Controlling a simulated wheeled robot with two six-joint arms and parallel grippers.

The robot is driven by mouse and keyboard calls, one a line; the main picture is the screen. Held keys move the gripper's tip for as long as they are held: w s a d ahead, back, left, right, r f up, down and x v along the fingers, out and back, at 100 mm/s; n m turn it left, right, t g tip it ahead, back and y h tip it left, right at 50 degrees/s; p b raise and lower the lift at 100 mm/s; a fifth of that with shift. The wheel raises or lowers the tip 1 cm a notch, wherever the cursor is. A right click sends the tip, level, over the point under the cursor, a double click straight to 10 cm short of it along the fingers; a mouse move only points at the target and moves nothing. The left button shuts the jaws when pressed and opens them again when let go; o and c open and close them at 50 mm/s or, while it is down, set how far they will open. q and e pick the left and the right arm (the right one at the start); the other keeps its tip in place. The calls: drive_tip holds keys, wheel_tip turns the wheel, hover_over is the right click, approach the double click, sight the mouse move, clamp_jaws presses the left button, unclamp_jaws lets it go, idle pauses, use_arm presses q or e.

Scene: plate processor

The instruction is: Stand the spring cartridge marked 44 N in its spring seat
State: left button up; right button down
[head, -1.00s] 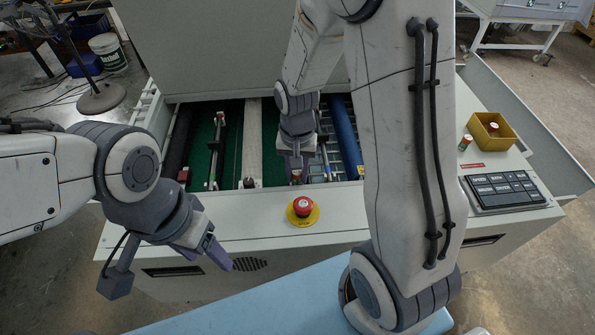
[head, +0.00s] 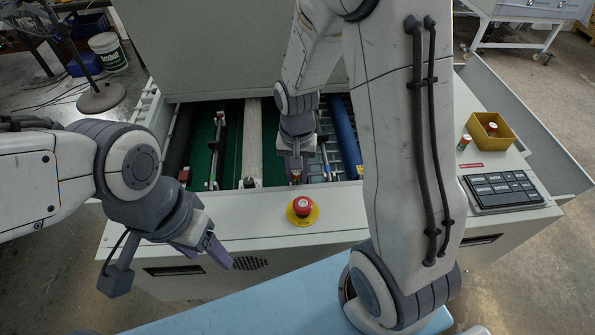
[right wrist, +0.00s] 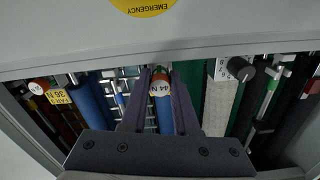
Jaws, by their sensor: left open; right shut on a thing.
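The spring cartridge marked 44 N (right wrist: 160,88) shows its white round label and orange-red rim between my right gripper's fingers in the right wrist view. My right gripper (head: 296,176) is shut on it, low over the front of the machine's open bay in the head view. The cartridge's lower end and the spring seat under it are hidden, so I cannot tell whether it touches the seat. My left gripper (head: 222,254) is open and empty, in front of the machine's front panel.
A red emergency button (head: 302,207) sits on the front ledge close to my right gripper. Rollers and rods fill the bay. A yellow label reading 36 N (right wrist: 61,97) is at the left of the wrist view. A yellow tray (head: 508,143) and keypad (head: 503,189) are at right.

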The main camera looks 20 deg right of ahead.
drive_tip(key=shift+f+b, duration=0.65)
drive_tip(key=shift+f, duration=0.3)
drive_tip(key=c, duration=0.6)
unclamp_jaws()
drive_tip(key=shift+r, duration=0.1)
